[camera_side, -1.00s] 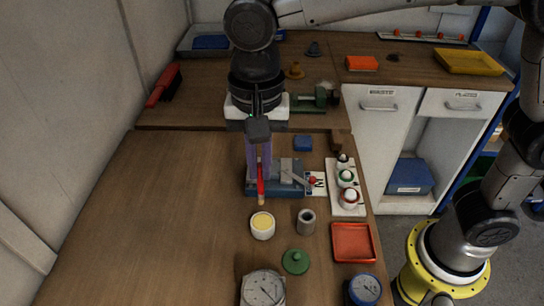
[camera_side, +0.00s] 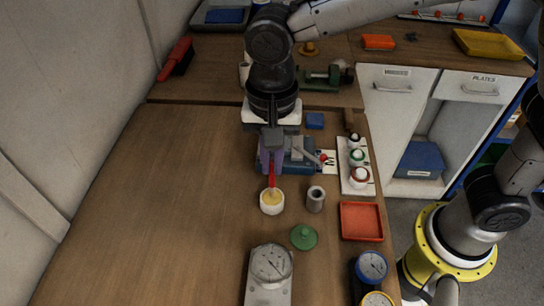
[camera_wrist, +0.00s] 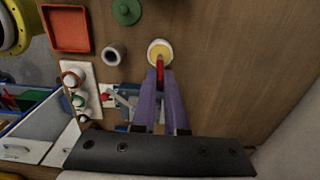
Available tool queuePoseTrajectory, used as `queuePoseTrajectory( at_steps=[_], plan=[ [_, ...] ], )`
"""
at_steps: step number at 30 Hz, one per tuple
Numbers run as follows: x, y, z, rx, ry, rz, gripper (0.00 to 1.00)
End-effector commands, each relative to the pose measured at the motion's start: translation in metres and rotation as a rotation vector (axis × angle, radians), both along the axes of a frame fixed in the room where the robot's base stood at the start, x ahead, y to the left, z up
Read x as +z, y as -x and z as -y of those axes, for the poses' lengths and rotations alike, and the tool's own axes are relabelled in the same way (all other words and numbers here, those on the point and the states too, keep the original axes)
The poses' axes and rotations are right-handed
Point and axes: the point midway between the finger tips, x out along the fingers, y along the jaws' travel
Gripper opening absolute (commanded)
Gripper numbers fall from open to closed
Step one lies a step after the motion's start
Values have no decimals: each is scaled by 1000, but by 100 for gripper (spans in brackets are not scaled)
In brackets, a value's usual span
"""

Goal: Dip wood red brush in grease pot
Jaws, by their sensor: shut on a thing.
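The red brush (camera_side: 271,176) is held in my gripper (camera_side: 271,160), its handle between the purple fingers. It points down, with its lower end at the mouth of the grease pot (camera_side: 271,208), a small white pot with yellow content. In the wrist view my gripper (camera_wrist: 160,85) is shut on the red brush (camera_wrist: 161,72), and the brush overlaps the near part of the grease pot (camera_wrist: 160,52). The brush tip is over or in the yellow grease; how deep I cannot tell.
A grey cylinder (camera_side: 315,199) stands just right of the pot. A green lid (camera_side: 304,237), a dial gauge (camera_side: 270,266) and a red tray (camera_side: 361,221) lie nearby. A blue fixture (camera_side: 299,160) is behind. The table's left side is clear.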

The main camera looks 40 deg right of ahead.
Motion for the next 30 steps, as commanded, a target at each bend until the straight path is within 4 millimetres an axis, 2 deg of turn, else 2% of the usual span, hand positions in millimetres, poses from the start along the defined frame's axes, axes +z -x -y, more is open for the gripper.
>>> queuePoseTrajectory(
  at_steps=[30],
  plan=[
    [-6, 0, 0, 0, 0, 0, 0]
  ],
)
